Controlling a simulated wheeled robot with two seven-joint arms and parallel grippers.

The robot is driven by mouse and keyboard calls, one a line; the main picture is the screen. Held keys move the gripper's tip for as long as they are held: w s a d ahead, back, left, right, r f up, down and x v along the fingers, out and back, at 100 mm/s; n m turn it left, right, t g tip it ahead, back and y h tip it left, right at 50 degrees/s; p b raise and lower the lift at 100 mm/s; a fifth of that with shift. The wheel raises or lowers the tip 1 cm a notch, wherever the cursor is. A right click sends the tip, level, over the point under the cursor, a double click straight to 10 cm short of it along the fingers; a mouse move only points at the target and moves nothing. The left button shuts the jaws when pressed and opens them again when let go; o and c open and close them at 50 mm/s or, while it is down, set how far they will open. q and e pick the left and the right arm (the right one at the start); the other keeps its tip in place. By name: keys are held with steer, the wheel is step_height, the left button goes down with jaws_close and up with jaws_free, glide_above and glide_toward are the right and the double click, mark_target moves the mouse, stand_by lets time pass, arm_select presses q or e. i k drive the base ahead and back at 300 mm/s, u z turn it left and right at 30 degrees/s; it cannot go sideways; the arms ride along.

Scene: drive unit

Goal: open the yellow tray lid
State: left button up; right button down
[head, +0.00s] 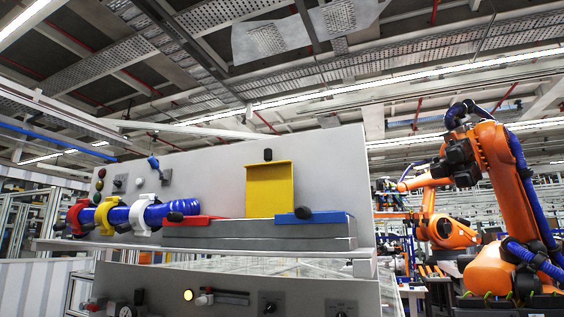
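The yellow tray lid (270,190) stands raised and upright behind the grey tray box (260,236), against the light grey panel. A black knob (267,155) shows at its top edge. The red lid (198,220) to its left and the blue lid (333,218) to its right lie flat on the box, each with a black knob. The inside of the yellow compartment is hidden by the box's front wall from this low angle. Neither of my grippers is in view.
A blue hose (120,216) with red, yellow and white clamps lies left of the box on the ledge. Switches and a lever sit on the upright panel (215,165). A lower control panel (225,285) carries a lit yellow button. Orange robot arms (497,160) stand at the right.

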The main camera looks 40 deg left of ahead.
mark_target(270, 185)
steer(key=u, duration=0.75)
